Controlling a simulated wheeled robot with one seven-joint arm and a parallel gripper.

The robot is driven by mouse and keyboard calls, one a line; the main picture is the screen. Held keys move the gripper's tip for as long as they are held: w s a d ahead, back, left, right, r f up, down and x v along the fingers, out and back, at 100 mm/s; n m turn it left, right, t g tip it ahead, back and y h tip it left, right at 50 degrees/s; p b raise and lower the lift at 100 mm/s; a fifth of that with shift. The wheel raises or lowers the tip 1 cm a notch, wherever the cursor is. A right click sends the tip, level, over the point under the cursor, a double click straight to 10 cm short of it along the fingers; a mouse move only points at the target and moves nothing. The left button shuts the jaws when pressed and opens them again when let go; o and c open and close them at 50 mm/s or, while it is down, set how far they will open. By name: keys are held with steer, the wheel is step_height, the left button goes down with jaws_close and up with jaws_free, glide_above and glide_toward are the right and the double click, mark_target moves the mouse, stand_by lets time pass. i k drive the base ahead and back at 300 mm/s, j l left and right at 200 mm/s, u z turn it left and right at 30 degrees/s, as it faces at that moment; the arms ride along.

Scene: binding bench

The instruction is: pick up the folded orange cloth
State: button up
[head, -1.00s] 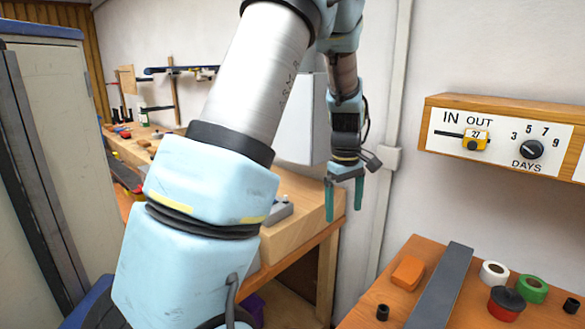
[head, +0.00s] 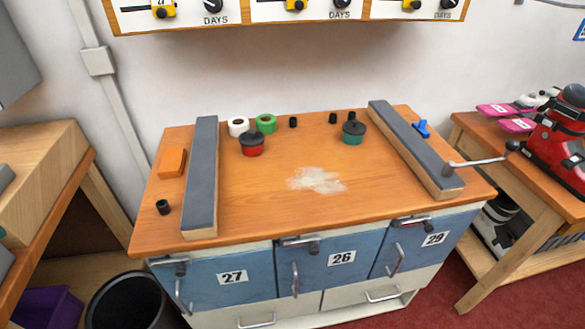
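A small orange rectangular piece (head: 172,162) with rounded edges lies near the left edge of the wooden bench top (head: 262,205), in the head view. It is the only folded-cloth-sized orange thing on the bench, but I cannot tell from its surface whether it is cloth. It lies just left of a long grey-topped bar (head: 201,175), with a narrow gap between. My gripper is out of view.
A black cup-like piece (head: 163,207) stands in front of the orange piece. White tape (head: 238,127), green tape (head: 266,123) and a red tin (head: 252,148) stand right of the bar. A whitish patch (head: 316,180) marks the middle. A black bin (head: 140,303) stands at front left.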

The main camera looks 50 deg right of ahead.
mark_target(172, 166)
steer(key=k+l+z, duration=0.15)
steer(key=k+z, duration=0.35)
steer(key=k, duration=0.15)
steer(key=j+z, duration=0.15)
steer(key=z, duration=0.25)
steer(key=i+j+z, duration=0.1)
steer(key=z, duration=0.25)
steer(key=j+z, duration=0.25)
steer(key=z, duration=0.15)
steer(key=j+z, duration=0.2)
steer(key=z, duration=0.15)
steer(key=i+j, duration=0.15)
steer(key=i, duration=0.3)
steer(key=k, duration=0.5)
steer(key=u, duration=1.85)
steer(key=k+l+u, duration=0.15)
steer(key=l+u, duration=0.25)
steer(key=k+l+u, duration=0.2)
steer(key=u, duration=0.2)
steer(key=k+l+u, duration=0.2)
steer(key=u, duration=0.25)
steer(key=k+l, duration=0.15)
steer(key=k, duration=0.15)
